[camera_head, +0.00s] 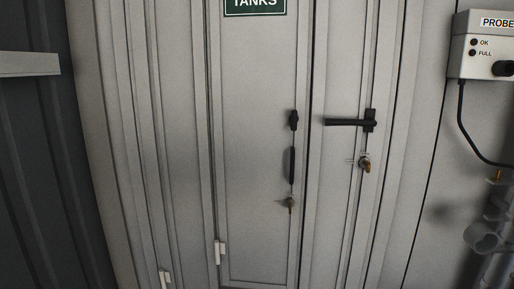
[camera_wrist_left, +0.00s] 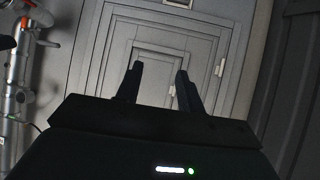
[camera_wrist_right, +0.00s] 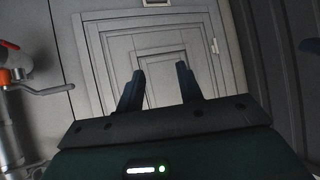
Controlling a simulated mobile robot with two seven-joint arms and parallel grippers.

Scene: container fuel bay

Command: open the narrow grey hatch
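A narrow grey hatch (camera_head: 252,150) with a green TANKS sign (camera_head: 254,5) stands shut in the middle of the head view. A black handle (camera_head: 292,150) hangs upright along its right edge. A key lock (camera_head: 290,203) sits below the handle, and a pale hinge (camera_head: 219,250) is at the lower left. My left gripper (camera_wrist_left: 160,72) is open and empty in the left wrist view, facing the nested grey panels. My right gripper (camera_wrist_right: 160,74) is open and empty in the right wrist view. Both appear apart from the panels. Neither gripper shows in the head view.
A black lever (camera_head: 345,122) sticks out level to the left on the panel right of the hatch, above a brass-coloured lock (camera_head: 365,163). A probe box (camera_head: 484,45) with a hanging cable is at the right. Pipes (camera_head: 488,235) stand at the lower right.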

